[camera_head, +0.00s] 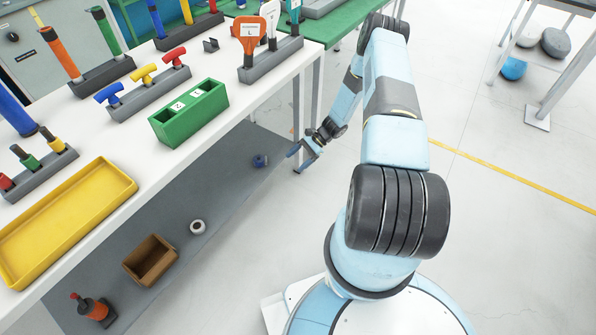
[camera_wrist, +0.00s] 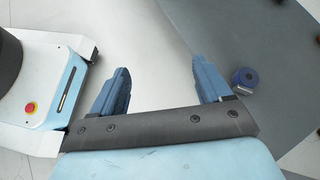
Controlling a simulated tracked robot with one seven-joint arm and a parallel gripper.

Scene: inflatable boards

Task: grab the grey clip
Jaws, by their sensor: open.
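A small dark grey clip (camera_head: 211,45) stands on the white tabletop in the head view, between the red-handled tool and the orange paddle. It looks upright, with a notched or open top. It does not show in the wrist view. My gripper (camera_head: 296,161) is beyond the table's right edge, well below the tabletop and far from the clip. In the wrist view my gripper (camera_wrist: 161,68) has its two blue fingers wide apart, with nothing between them.
A green box (camera_head: 190,114), a yellow tray (camera_head: 70,215) and several tool racks crowd the white table (camera_head: 245,100). The grey lower shelf (camera_head: 225,200) holds a blue round item (camera_head: 260,161), also beside my right finger in the wrist view (camera_wrist: 245,79). Open floor lies right.

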